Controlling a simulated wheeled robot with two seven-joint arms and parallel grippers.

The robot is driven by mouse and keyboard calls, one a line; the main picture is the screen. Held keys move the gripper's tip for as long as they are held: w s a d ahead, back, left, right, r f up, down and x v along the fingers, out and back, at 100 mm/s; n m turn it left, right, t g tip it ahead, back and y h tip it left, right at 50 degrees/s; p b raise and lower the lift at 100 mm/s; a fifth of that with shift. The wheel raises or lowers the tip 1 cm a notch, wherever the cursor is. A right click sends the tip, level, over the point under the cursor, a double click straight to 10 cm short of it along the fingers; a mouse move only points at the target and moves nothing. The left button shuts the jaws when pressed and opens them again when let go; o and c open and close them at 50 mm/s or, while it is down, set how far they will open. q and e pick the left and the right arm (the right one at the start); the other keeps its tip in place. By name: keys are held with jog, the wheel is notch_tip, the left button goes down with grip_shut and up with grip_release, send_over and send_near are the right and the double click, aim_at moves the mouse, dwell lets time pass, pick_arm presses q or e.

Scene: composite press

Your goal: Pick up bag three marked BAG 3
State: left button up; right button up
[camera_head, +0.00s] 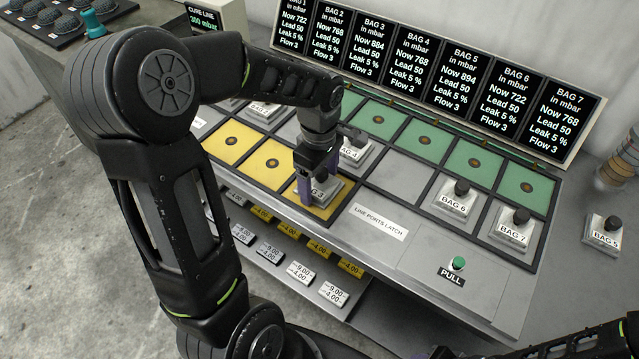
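Bag three, a pale block marked BAG 3 (324,191), sits at a yellow square in the front row of the press table. Its label is partly covered. My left gripper (319,177) points down over it, with purple fingers apart around its upper part. One finger stands at the block's left side. The block's knob is hidden, and I cannot tell whether the fingers press on it. A little of my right arm shows at the bottom right edge; its fingers cannot be made out.
The block BAG 4 (352,157) stands close behind the gripper. BAG 6 (456,203) and BAG 7 (513,233) stand to the right, BAG 5 (603,234) farther right. A display panel (420,70) lines the back. A green PULL button (458,263) is in front.

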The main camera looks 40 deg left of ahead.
aim_at(319, 174)
pick_arm(q)
jog(key=c, duration=1.1)
jog(key=shift+r, duration=0.15)
jog(key=shift+c, duration=0.2)
notch_tip(319, 174, up, 10)
jog(key=shift+f, duration=0.1)
